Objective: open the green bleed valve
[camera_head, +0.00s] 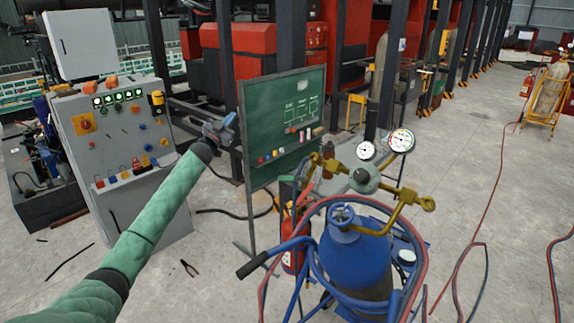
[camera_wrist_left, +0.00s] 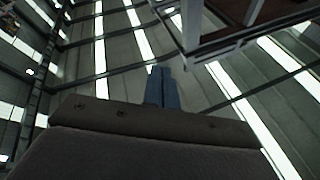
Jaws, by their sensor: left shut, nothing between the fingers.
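My left gripper (camera_head: 222,127) is raised at the end of the green-sleeved arm, in front of the space between the control cabinet and the chalkboard. Its blue-grey fingers are together and empty; they also show in the left wrist view (camera_wrist_left: 163,86), pointing up at the roof. A brass regulator (camera_head: 400,194) with two round gauges (camera_head: 401,140) and a grey-green round body (camera_head: 365,179) sits above a blue gas cylinder (camera_head: 356,250), to the right of the gripper and apart from it. I cannot pick out a green bleed valve for certain. My right gripper is not in view.
A grey control cabinet (camera_head: 130,190) with buttons and lit indicators stands at left. A green chalkboard (camera_head: 285,110) stands between gripper and regulator. Red and blue hoses loop round the cylinder cart. Pliers (camera_head: 188,268) lie on the floor. Open floor (camera_head: 490,170) is at right.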

